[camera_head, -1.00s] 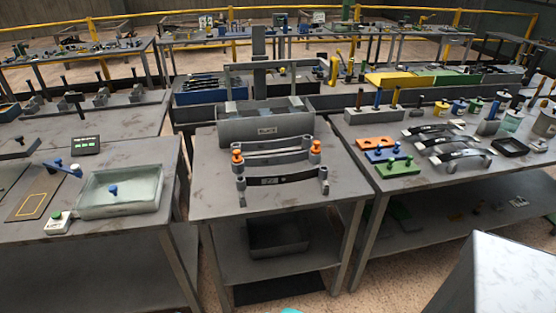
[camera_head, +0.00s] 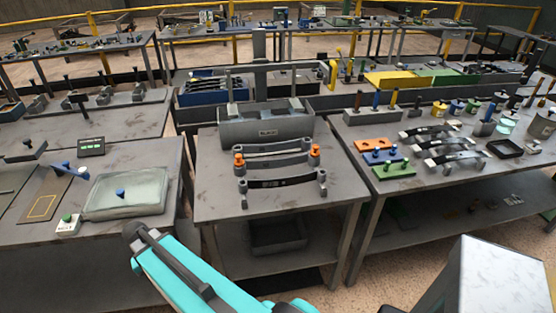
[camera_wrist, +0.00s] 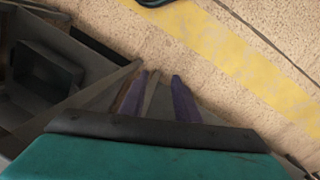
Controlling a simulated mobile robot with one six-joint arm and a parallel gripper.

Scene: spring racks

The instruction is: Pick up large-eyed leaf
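On the middle table, a dark curved leaf (camera_head: 280,183) with a pale label lies across grey end stands near the front. Paler leaves (camera_head: 272,147) lie behind it, with orange-topped posts at their ends. More dark leaves (camera_head: 455,157) lie on the right table. I cannot tell which one is the large-eyed leaf. My gripper (camera_wrist: 159,98) shows in the wrist view with two dark purple fingers apart, nothing clearly held between them. It points toward the floor, away from the leaves. In the head view my teal arm is low in front of the middle table.
A grey bin (camera_head: 266,127) stands behind the leaves. The left table holds a pale greenish tray (camera_head: 127,194) and a small green-button box (camera_head: 68,223). Orange (camera_head: 376,144), blue and green blocks sit on the right table. A grey box (camera_head: 493,275) stands at lower right.

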